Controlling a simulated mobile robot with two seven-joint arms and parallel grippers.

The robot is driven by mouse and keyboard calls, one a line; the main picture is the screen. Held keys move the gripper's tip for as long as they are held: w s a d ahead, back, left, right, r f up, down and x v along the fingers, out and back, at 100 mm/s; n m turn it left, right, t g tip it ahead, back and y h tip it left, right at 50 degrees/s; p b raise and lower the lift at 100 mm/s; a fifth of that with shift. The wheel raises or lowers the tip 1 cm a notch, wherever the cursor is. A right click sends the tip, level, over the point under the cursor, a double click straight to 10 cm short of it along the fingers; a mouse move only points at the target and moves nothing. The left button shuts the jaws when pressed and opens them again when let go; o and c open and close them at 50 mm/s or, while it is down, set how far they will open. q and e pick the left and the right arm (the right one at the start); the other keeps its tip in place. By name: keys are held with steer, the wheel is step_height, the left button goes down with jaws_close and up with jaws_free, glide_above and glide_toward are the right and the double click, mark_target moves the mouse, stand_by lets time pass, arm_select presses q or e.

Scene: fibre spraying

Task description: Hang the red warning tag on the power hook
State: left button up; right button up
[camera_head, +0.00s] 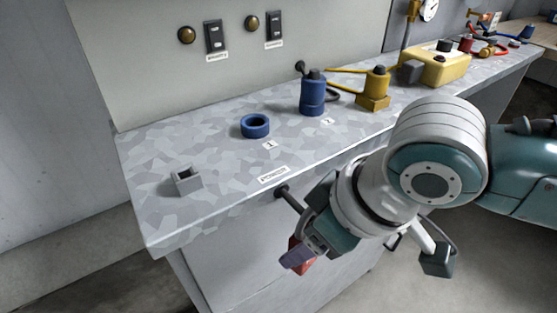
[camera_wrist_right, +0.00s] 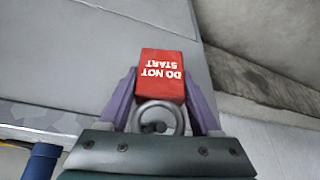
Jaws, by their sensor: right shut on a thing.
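The red warning tag (camera_wrist_right: 162,72), lettered "DO NOT START", is between the purple fingers of my right gripper (camera_wrist_right: 161,92) in the wrist view. Its grey ring (camera_wrist_right: 179,112) lies toward the wrist, with a dark shape showing inside it. In the head view, the tag (camera_head: 293,246) is mostly hidden behind my right gripper (camera_head: 298,257). The dark power hook (camera_head: 288,197) sticks out from the bench front below the "POWER" label (camera_head: 273,174). Its outer end goes behind my gripper, so I cannot tell whether the ring is around it. My left gripper is not in view.
The bench top (camera_head: 155,220) carries a grey square holder (camera_head: 187,181), a blue ring (camera_head: 255,126), a blue bottle (camera_head: 312,95) and a yellow pot (camera_head: 375,88). A yellow box (camera_head: 440,66) stands farther back. Free floor lies in front of the bench.

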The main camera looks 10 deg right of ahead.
steer(key=shift+w+a+f+b, duration=0.15)
steer(key=shift+w+a+b, duration=0.1)
steer(key=shift+w+b, duration=0.3)
steer(key=shift+w+a+f, duration=0.2)
steer(key=shift+w+f, duration=0.2)
steer(key=shift+w, duration=0.2)
steer(key=o, duration=1.5)
